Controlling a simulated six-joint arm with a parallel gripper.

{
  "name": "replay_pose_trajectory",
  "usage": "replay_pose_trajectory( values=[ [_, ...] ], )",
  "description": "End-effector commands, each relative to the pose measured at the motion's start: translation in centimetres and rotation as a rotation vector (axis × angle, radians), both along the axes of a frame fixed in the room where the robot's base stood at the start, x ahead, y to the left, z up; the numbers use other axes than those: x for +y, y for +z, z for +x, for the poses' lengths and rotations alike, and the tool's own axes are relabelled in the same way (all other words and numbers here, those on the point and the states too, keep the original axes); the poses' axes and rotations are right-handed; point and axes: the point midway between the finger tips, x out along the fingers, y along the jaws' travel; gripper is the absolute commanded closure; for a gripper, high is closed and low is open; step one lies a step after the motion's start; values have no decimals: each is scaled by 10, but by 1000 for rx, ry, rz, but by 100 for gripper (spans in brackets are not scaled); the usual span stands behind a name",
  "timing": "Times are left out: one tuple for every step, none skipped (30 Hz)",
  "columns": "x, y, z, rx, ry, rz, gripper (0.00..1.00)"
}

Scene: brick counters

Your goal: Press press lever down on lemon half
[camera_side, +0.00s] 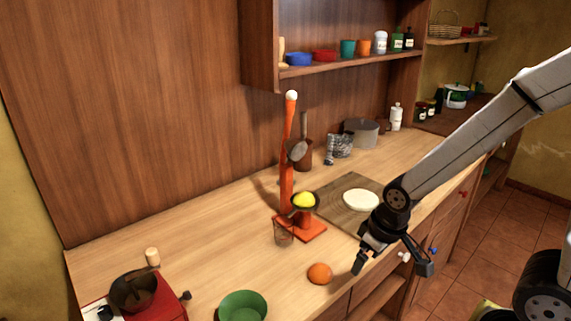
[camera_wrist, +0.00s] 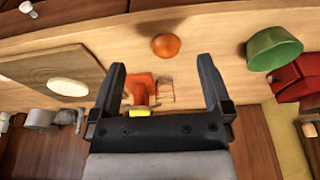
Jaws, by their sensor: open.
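An orange-red press (camera_side: 301,228) stands on the wooden counter in the side view. Its lever (camera_side: 288,145) points up, nearly vertical, with a white knob (camera_side: 291,95) at the top. A yellow lemon half (camera_side: 304,199) sits in the dark cup of the press, and a clear glass (camera_side: 283,235) stands beside the base. My gripper (camera_side: 385,262) is open and empty, near the counter's front edge, to the right of the press and apart from it. In the wrist view, the press base (camera_wrist: 139,87) and lemon half (camera_wrist: 139,113) show between my open fingers (camera_wrist: 162,80), partly hidden by the gripper body.
A green bowl (camera_side: 243,306) and a red stove with a pan (camera_side: 134,290) are at the front left. A board (camera_side: 335,207) with a white disc (camera_side: 361,200) lies right of the press. A shelf (camera_side: 345,64) hangs behind.

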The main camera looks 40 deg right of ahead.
Motion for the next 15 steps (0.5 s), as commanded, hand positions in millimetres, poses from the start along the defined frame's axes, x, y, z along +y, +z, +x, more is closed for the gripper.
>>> replay_pose_trajectory(
  values=[
    [0,0,0,0,0,0,0],
    [0,0,0,-1,0,0,0],
    [0,0,0,-1,0,0,0],
    [0,0,0,-1,0,0,0],
    [0,0,0,-1,0,0,0],
    [0,0,0,-1,0,0,0],
    [0,0,0,-1,0,0,0],
    [0,0,1,-1,0,0,0],
    [0,0,1,-1,0,0,0],
    [0,0,1,-2,-1,0,10],
    [0,0,1,-2,0,0,19],
    [0,0,1,-1,2,-1,32],
    [0,0,2,0,3,-3,41],
    [0,1,3,1,6,-5,51],
    [0,1,5,4,12,-9,64]
  ],
)
